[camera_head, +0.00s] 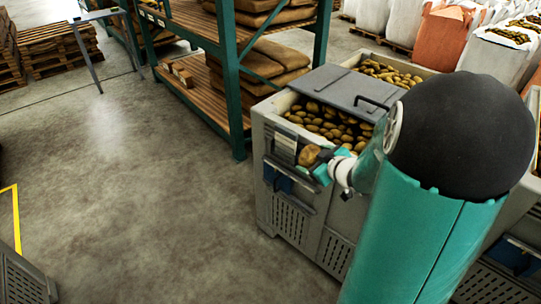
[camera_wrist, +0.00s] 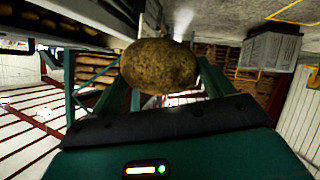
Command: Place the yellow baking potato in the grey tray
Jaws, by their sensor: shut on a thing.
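My gripper (camera_head: 313,158) is shut on a yellow-brown potato (camera_head: 308,154) and holds it in front of the near side of a grey bin (camera_head: 262,160). In the wrist view the potato (camera_wrist: 158,66) sits between the two fingers, speckled brown and whole. No shallow grey tray can be made out for certain. A grey slatted container (camera_head: 22,282) shows only in part at the bottom left of the head view, far from the gripper. A grey box (camera_wrist: 272,48) shows at the upper right of the wrist view; I cannot tell whether they are the same.
The grey bin is full of loose potatoes (camera_head: 325,122) under a half-open grey lid (camera_head: 325,84). A teal rack (camera_head: 230,75) with sacks stands behind it. Open concrete floor (camera_head: 130,190) lies to the left, with a yellow floor line (camera_head: 16,215).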

